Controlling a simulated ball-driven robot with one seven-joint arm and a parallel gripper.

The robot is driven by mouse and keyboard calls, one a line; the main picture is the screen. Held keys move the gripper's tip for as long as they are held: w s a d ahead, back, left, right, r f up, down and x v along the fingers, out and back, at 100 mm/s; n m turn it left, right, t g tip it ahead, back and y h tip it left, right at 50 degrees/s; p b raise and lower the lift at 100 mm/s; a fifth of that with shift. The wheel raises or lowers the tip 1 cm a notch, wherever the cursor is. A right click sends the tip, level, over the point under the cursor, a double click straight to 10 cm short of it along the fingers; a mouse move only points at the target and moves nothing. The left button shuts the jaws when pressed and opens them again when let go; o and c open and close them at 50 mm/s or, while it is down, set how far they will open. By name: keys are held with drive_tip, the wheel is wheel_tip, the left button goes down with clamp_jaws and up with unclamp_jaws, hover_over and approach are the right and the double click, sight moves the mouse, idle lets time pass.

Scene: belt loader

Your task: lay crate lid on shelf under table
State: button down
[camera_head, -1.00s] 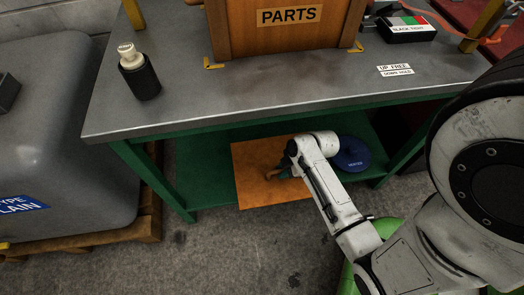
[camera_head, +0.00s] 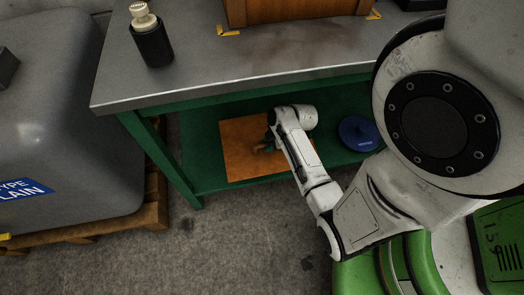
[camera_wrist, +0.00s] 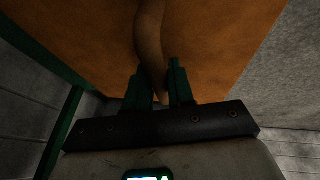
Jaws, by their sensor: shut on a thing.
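The crate lid is a flat orange-brown wooden panel (camera_head: 240,163) at the green shelf (camera_head: 200,150) under the grey-topped table (camera_head: 230,60). In the head view it overlies the left and middle part of the shelf. In the wrist view the lid (camera_wrist: 80,40) fills most of the upper picture, with a curved handle (camera_wrist: 150,35) on it. My gripper (camera_wrist: 163,85) is shut on the lid's handle. In the head view my gripper (camera_head: 268,142) is small and partly hidden by my arm. I cannot tell whether the lid rests fully on the shelf.
A blue round object (camera_head: 358,134) sits on the shelf to the lid's right. A black bottle with a cream cap (camera_head: 152,42) and a wooden box (camera_head: 290,10) stand on the table. A grey tank (camera_head: 70,130) on a wooden pallet (camera_head: 150,215) is at the left.

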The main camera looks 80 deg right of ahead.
sight(262, 149)
drive_tip(key=f, duration=0.1)
drive_tip(key=w+d+f+b, duration=0.1)
drive_tip(key=w+f, duration=0.1)
drive_tip(key=shift+w+d+f+b, duration=0.25)
drive_tip(key=shift+d+f+b, duration=0.1)
drive_tip(key=shift+f, duration=0.05)
drive_tip(key=f+b, duration=0.1)
drive_tip(key=f, duration=0.2)
drive_tip(key=shift+w+d+f+b, duration=0.1)
drive_tip(key=shift+w+f+b, duration=0.1)
drive_tip(key=shift+f+b, duration=0.15)
drive_tip(key=shift+r, duration=0.15)
drive_tip(key=c, duration=1)
unclamp_jaws()
